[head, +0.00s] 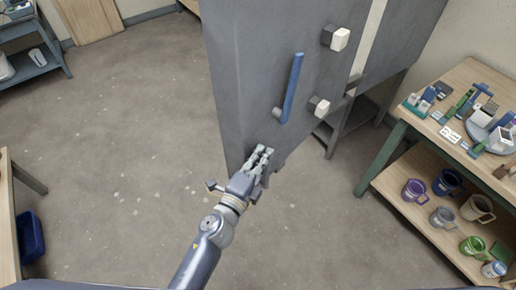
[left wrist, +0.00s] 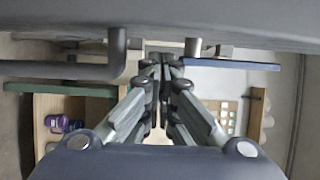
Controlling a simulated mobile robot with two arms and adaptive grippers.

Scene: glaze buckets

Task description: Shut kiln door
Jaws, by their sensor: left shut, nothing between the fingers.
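The kiln door (head: 245,70) is a large grey panel in the head view, with a long blue handle (head: 292,88) upright on its face. A pale strip shows between this panel and the grey kiln body (head: 405,35) to the right, so the door looks ajar. My left gripper (head: 264,153) is shut and empty, close to the door's lower edge and below the handle. Whether it touches the door I cannot tell. In the left wrist view its fingers (left wrist: 163,75) are together, just under a broad grey surface (left wrist: 160,18), probably the door.
Two white-ended blocks (head: 335,38) stick out from the door. A wooden workbench (head: 470,75) with tools stands right, with several mugs (head: 443,216) on its lower shelf. A table (head: 8,215) and blue bin (head: 31,237) are at left. The floor left of the door is clear.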

